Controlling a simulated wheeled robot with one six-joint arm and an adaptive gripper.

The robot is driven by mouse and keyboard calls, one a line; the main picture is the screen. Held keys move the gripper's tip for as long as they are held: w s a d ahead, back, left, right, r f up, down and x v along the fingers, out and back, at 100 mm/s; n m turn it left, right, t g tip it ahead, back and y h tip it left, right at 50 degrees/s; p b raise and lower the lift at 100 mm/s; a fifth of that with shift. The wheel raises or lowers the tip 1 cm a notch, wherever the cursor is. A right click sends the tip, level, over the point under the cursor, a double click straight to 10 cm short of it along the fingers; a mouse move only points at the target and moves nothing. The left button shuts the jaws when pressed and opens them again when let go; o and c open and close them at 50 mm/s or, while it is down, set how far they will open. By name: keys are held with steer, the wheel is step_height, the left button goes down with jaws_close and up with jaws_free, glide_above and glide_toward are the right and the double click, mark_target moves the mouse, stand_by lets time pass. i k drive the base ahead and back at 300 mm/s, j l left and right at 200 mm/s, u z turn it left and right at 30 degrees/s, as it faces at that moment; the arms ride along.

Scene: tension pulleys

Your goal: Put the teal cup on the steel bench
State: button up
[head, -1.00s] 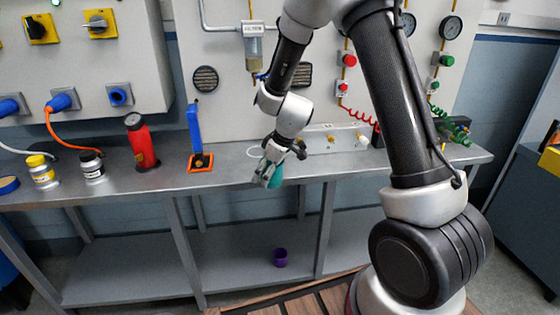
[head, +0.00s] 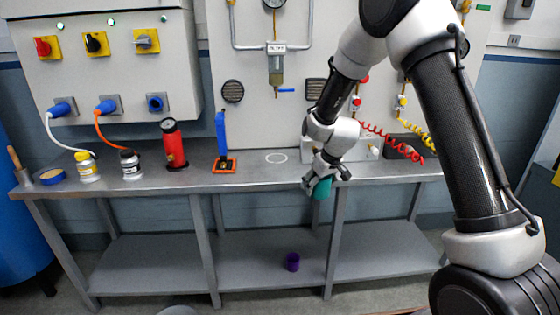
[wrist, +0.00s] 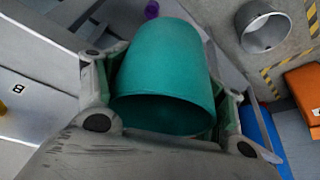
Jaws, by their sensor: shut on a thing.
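The teal cup (head: 322,187) is held in my gripper (head: 319,184), in front of the bench's front edge in the head view. In the wrist view the teal cup (wrist: 165,65) sits between the two fingers of my gripper (wrist: 165,95), its wide open rim facing the camera. The steel bench (head: 250,178) runs across the head view. A white ring (head: 276,158) marks its top, to the left of and behind the cup. I cannot tell the cup's exact height relative to the top.
On the bench stand a yellow-capped jar (head: 87,168), a black-capped jar (head: 131,165), a red cylinder (head: 174,146) and a blue upright on an orange base (head: 222,143). A purple cup (head: 292,262) is on the lower shelf. The bench top around the ring is clear.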

mark_target(276, 159)
steer(key=i+j, duration=0.3)
steer(key=i, duration=0.25)
steer(key=i+j, duration=0.35)
steer(key=i, duration=0.2)
